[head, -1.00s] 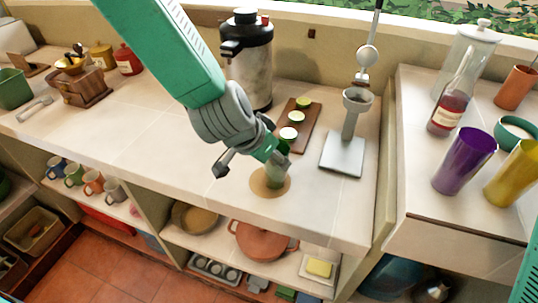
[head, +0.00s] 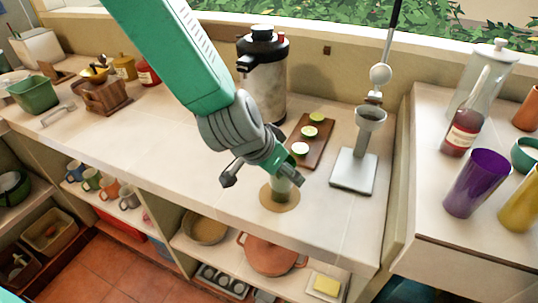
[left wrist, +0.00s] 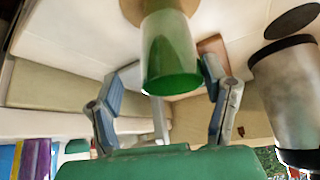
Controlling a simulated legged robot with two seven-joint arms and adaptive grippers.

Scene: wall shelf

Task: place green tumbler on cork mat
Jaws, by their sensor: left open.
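The green tumbler (head: 282,187) stands on the round cork mat (head: 281,207) near the counter's front edge. My left gripper (head: 272,172) is at the tumbler from above and hides much of it in the head view. In the left wrist view, the green tumbler (left wrist: 171,60) is between the two spread fingers of my left gripper (left wrist: 162,88), which are open. The cork mat (left wrist: 130,10) shows at the tumbler's far end. My right gripper is not in view.
A board with lime halves (head: 317,145) lies behind the mat, and a grey press (head: 356,165) stands to its right. A metal urn (head: 264,85) stands at the back. A purple tumbler (head: 477,183) and a bottle (head: 463,130) stand on the right counter.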

